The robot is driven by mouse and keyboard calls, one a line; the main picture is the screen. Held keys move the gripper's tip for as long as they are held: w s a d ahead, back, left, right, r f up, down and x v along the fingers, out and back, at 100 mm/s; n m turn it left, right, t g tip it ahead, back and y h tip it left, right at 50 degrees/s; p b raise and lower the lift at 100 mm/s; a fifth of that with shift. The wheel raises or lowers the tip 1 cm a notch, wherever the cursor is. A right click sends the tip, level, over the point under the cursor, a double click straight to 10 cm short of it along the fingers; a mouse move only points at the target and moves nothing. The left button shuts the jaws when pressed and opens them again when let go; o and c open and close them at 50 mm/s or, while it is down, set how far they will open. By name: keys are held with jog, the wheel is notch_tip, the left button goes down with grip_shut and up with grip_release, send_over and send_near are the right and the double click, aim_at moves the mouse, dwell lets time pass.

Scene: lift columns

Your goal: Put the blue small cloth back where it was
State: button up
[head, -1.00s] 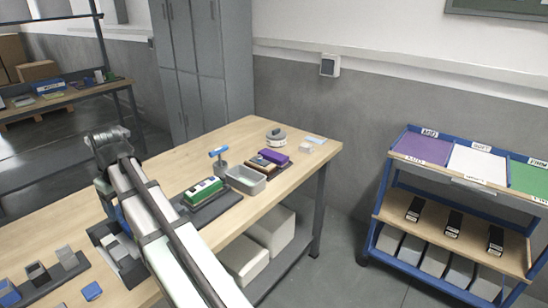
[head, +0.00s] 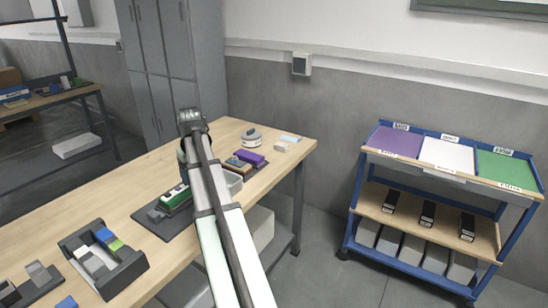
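A blue shelf cart (head: 352,215) stands right, with open floor between.

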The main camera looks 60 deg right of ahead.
jog(key=s+d+f+m, duration=0.1)
jog(key=s+d, duration=0.2)
jog(key=d, duration=0.8)
jog(key=s+d+m, duration=0.2)
jog(key=d, duration=1)
jog(key=s+d+f+m, duration=0.1)
jog(key=s+d, duration=0.2)
jog(key=d, duration=0.8)
jog(key=m, duration=0.2)
send_over(274, 156)
jog(key=shift+h, duration=0.3)
jog(key=shift+f, duration=4.5)
jog(key=shift+f, duration=0.1)
jog(key=o, duration=0.9)
jog(key=r, duration=0.8)
jog(key=s+a+r, duration=0.1)
jog(key=r, duration=0.3)
jog(key=shift+s+r, duration=0.1)
